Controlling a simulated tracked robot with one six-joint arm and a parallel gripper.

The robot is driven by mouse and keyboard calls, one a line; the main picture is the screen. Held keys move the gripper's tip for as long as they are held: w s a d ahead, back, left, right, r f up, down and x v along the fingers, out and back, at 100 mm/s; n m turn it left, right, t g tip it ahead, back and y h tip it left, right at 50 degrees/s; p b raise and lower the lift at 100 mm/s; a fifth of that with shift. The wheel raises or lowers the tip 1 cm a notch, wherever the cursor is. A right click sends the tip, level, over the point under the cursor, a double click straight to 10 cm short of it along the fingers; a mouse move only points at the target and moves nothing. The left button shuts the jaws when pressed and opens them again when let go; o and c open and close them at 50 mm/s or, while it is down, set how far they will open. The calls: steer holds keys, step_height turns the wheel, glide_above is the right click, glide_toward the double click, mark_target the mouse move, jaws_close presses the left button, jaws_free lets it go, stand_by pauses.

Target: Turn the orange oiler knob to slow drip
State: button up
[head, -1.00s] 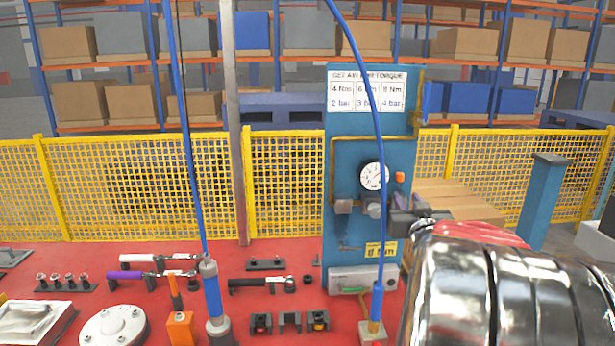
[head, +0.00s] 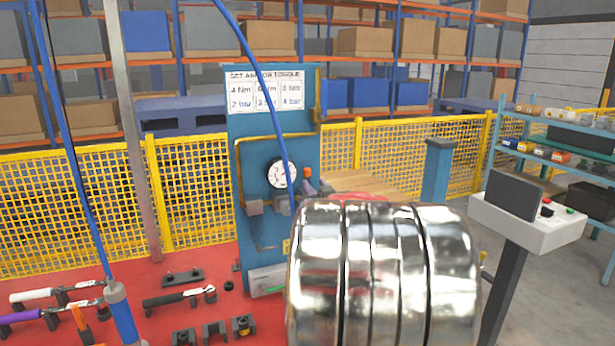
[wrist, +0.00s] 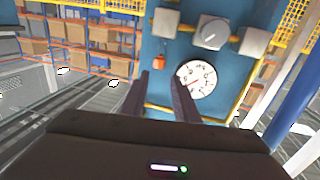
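The orange oiler knob (head: 307,172) is a small knob on the blue panel (head: 270,130), just right of the round white gauge (head: 282,173). In the wrist view the orange knob (wrist: 159,62) shows above the fingers, left of the gauge (wrist: 195,80). My gripper (wrist: 161,77) has its two dark fingers apart with nothing between them. The knob lies just past the fingertips in that picture; the remaining distance in depth is unclear. In the head view my shiny arm hides most of the gripper and the panel's lower right.
A blue hose (head: 262,90) hangs in front of the panel. A yellow mesh fence (head: 405,150) runs behind. Tools lie on the red table (head: 215,320) at lower left. A control box (head: 528,222) on a post stands at right. A grey fitting (wrist: 212,32) sits near the knob.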

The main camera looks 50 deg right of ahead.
mark_target(307, 173)
steer(key=shift+x, duration=4.7)
steer(key=shift+c, duration=0.4)
steer(key=c, duration=0.6)
steer(key=shift+a, duration=0.2)
jaws_close()
steer(key=shift+d, duration=0.1)
